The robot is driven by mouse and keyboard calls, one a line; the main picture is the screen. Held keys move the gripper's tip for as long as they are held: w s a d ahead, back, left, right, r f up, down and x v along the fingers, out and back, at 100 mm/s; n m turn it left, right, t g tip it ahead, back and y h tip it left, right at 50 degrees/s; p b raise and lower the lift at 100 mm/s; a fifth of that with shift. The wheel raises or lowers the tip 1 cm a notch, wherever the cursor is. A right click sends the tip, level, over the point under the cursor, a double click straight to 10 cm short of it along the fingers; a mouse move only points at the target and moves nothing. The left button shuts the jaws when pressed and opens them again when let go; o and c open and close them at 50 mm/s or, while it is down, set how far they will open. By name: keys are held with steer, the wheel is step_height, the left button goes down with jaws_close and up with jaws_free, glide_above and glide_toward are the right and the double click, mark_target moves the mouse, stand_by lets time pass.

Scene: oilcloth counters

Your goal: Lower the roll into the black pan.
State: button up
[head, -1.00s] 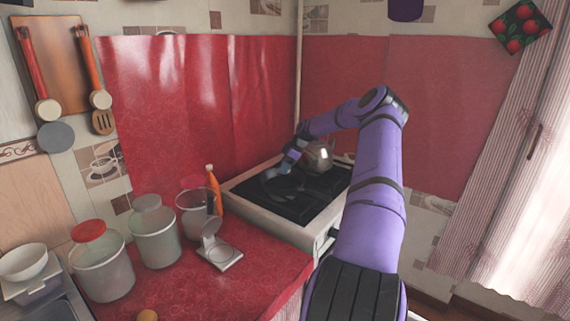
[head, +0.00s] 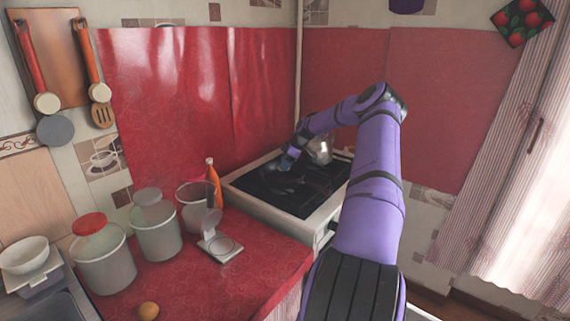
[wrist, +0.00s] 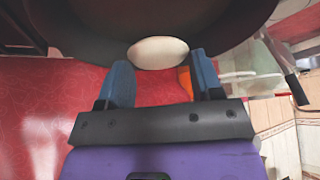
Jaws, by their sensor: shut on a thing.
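My gripper (wrist: 160,60) has blue fingers on either side of a pale, oval roll (wrist: 157,51), which is held at the fingertips. The black pan (wrist: 85,28) fills the top of the wrist view as a large dark round shape just beyond the roll. Whether the roll touches the pan is unclear. In the head view my gripper (head: 287,164) is small, over the dark stove top, with the black pan (head: 284,186) just below it. The roll cannot be made out there.
A shiny kettle (head: 321,150) stands right beside my gripper on the stove (head: 318,213). Left of the stove, the red counter (head: 250,285) holds an orange bottle (head: 213,185), several jars, a small scale (head: 221,248) and a round brownish thing (head: 148,310).

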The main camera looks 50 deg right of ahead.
mark_target(285, 179)
steer(key=shift+f, duration=2.5)
stand_by(1.5)
steer(key=o, duration=1.1)
steer(key=v, duration=1)
steer(key=shift+s+d+r, duration=0.1)
steer(key=shift+s+r, duration=0.05)
steer(key=shift+r, duration=0.2)
